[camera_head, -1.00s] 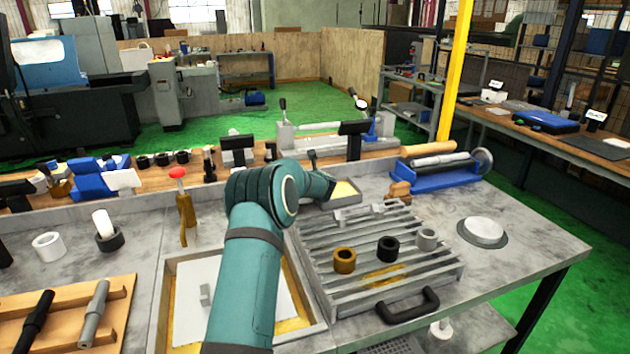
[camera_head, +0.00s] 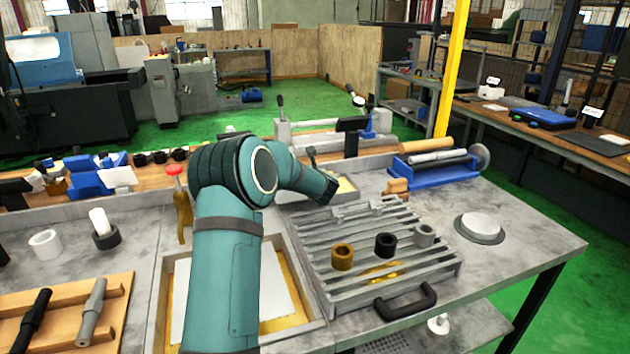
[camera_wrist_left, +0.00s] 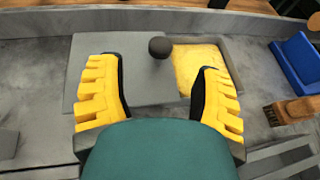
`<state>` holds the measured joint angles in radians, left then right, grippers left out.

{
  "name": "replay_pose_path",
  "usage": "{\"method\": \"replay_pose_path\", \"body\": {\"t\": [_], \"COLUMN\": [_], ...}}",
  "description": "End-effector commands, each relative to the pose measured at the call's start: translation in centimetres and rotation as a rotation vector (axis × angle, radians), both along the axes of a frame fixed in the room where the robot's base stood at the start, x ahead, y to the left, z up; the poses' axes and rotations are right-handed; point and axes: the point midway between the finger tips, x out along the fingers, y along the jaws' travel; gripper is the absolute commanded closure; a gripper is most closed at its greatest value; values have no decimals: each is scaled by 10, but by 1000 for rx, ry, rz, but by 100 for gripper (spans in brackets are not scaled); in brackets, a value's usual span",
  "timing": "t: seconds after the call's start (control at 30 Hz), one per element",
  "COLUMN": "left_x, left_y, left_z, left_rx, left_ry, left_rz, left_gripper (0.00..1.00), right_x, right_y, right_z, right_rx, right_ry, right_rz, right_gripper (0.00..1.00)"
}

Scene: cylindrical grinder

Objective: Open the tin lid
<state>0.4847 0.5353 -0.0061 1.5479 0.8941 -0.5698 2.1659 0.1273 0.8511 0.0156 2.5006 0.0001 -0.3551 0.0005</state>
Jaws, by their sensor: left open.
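The tin lid (camera_wrist_left: 128,70) is a flat grey plate with a dark round knob (camera_wrist_left: 160,46), seen in the left wrist view. It lies over the left part of a shallow tin; yellow contents (camera_wrist_left: 200,62) show uncovered at the right. My left gripper (camera_wrist_left: 160,85) is open, its two yellow-padded fingers apart, with the lid and knob beyond and between them. No contact with the knob is visible. In the head view, yellow contents (camera_head: 346,188) show beside my left arm, which hides the gripper and most of the lid. My right gripper is out of view.
A slatted grey rack (camera_head: 400,275) with several rings and a black handle (camera_head: 405,303) stands in front of the tin. A round grey disc (camera_head: 480,228) lies farther right on the bench.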

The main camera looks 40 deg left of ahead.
Motion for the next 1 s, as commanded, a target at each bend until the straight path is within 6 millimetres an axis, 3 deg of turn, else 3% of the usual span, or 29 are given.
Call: {"method": "replay_pose_path", "body": {"t": [0.3,1.0], "left_x": [-24,-27], "left_y": [-29,-31], "left_z": [16,19], "left_rx": [1,1], "left_ry": [0,-1], "left_rz": [-1,0], "left_gripper": [34,34], "right_x": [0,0], "right_y": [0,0], "right_z": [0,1], "right_rx": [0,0], "right_ry": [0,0], "right_rz": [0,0], "right_gripper": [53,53]}}
